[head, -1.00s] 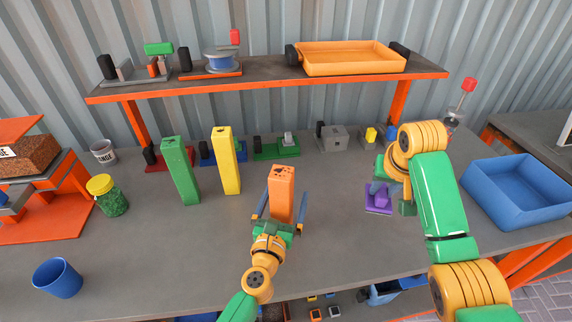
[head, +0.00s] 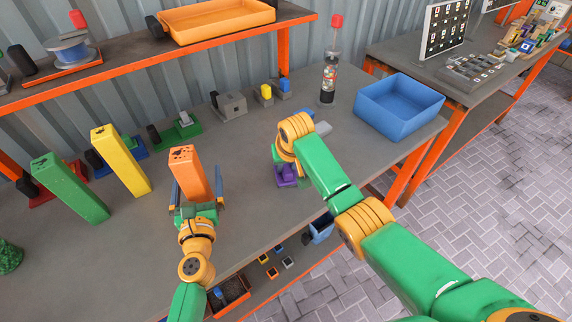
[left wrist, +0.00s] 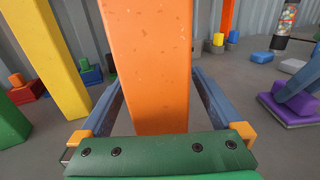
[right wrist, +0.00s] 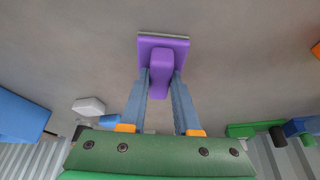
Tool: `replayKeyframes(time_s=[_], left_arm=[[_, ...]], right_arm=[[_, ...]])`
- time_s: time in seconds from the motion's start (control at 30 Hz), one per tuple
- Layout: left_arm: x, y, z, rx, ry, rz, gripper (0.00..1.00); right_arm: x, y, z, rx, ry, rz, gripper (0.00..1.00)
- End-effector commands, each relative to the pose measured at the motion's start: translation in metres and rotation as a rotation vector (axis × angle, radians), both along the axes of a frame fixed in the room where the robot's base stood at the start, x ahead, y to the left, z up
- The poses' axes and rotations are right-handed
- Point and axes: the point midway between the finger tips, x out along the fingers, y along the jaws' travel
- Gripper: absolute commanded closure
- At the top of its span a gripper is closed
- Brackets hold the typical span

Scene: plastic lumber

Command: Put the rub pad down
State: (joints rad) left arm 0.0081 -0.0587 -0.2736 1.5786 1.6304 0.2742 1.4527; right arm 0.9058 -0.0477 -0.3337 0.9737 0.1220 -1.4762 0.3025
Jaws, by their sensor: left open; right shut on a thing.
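The rub pad looks to be the purple block with a raised grip (head: 287,176). It is flat, at or very near the bench top (head: 120,262); any small gap under it cannot be told. My right gripper (right wrist: 161,78) is shut on the pad's raised grip, which shows between its fingers in the right wrist view. The pad also shows at the right of the left wrist view (left wrist: 290,112). My left gripper (head: 197,180) is open, with its fingers apart on either side of an upright orange post (left wrist: 148,60).
A yellow post (head: 121,162) and a green post (head: 69,188) stand left of the orange one. A grey-white block (head: 323,128) lies just behind the pad. A blue bin (head: 398,104) and a clear bottle with a red top (head: 330,70) stand farther right.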

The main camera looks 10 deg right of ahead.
Motion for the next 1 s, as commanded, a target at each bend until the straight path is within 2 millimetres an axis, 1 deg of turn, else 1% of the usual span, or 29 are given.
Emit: replayKeyframes(time_s=[0.17, 0.2, 0.3, 0.57, 0.67, 0.77, 0.9, 1.0], left_arm=[[0.000, 0.000, 0.000, 0.000, 0.000, 0.000, 0.00], [0.000, 0.000, 0.000, 0.000, 0.000, 0.000, 0.00], [0.000, 0.000, 0.000, 0.000, 0.000, 0.000, 0.00], [0.000, 0.000, 0.000, 0.000, 0.000, 0.000, 0.00], [0.000, 0.000, 0.000, 0.000, 0.000, 0.000, 0.00], [0.000, 0.000, 0.000, 0.000, 0.000, 0.000, 0.00], [0.000, 0.000, 0.000, 0.000, 0.000, 0.000, 0.00], [0.000, 0.000, 0.000, 0.000, 0.000, 0.000, 0.00]], right_arm=[[0.000, 0.000, -0.002, 0.000, 0.000, 0.000, 1.00], [0.000, 0.000, -0.002, 0.001, -0.001, 0.000, 0.64], [0.000, 0.000, -0.002, 0.001, -0.001, -0.001, 0.40], [0.000, 0.000, -0.002, 0.000, -0.001, -0.001, 0.40], [-0.001, 0.000, 0.005, 0.001, -0.003, 0.000, 0.40], [-0.008, 0.000, 0.024, 0.002, -0.006, 0.000, 0.40], [-0.025, 0.000, 0.067, 0.002, -0.009, 0.000, 0.40], [-0.037, 0.000, 0.094, 0.002, -0.008, 0.000, 0.40]])
